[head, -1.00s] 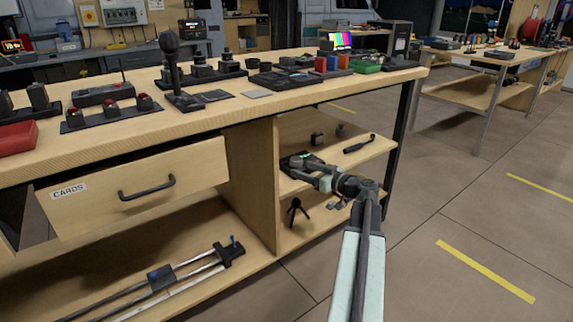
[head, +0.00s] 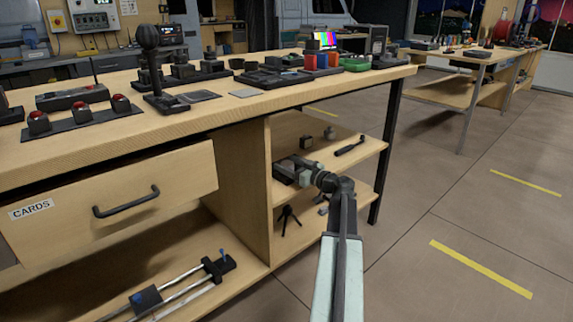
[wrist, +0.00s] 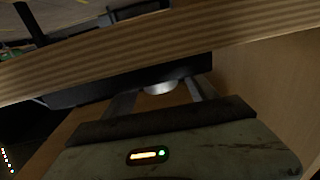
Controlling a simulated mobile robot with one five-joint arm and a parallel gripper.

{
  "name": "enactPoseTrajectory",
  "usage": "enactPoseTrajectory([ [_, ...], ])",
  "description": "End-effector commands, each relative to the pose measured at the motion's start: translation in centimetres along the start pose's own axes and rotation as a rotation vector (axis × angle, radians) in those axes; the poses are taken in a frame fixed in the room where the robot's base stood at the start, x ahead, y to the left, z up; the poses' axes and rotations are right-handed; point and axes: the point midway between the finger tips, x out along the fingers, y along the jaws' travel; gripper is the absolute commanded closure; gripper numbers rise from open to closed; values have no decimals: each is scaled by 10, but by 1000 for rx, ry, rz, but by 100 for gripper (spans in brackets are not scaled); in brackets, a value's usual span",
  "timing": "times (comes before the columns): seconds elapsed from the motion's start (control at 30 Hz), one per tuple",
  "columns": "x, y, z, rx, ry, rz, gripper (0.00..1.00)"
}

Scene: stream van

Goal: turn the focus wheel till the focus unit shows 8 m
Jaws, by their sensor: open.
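A dark unit (head: 283,167), which looks like the focus unit, sits on the upper side shelf (head: 345,160) under the table. My gripper (head: 303,174) reaches in at its right side; its fingers are too small to make out there. In the wrist view my gripper (wrist: 160,92) has its two fingers apart. A pale round piece (wrist: 160,88), perhaps the focus wheel, shows between them against a dark body (wrist: 85,92). I cannot tell whether the fingers touch it. No distance reading is visible in either view now.
A wooden edge (wrist: 110,62) crosses close in front of the wrist view, and a wooden panel (wrist: 270,70) stands at its right. A small black box (head: 306,142) and a black handled item (head: 349,145) share the shelf. A small tripod (head: 287,219) stands below. Floor right is clear.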

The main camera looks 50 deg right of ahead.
Motion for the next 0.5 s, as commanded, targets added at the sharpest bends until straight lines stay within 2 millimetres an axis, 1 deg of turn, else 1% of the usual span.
enactPoseTrajectory([
  [0.03, 4, 0, 0, 0, 0, -1, 34],
  [0.1, 7, -1, 0, 0, 0, -1, 34],
  [0.3, 7, -1, 0, 0, 0, -1, 34],
  [0.33, 7, -1, 0, 0, 0, -1, 39],
  [0.37, 7, -2, 0, 0, 0, -1, 48],
  [0.4, 7, -2, 0, 0, 0, -2, 59],
  [0.47, 7, -2, 0, 0, 0, -2, 75],
  [0.5, 7, -2, 0, 0, 0, -2, 87],
])
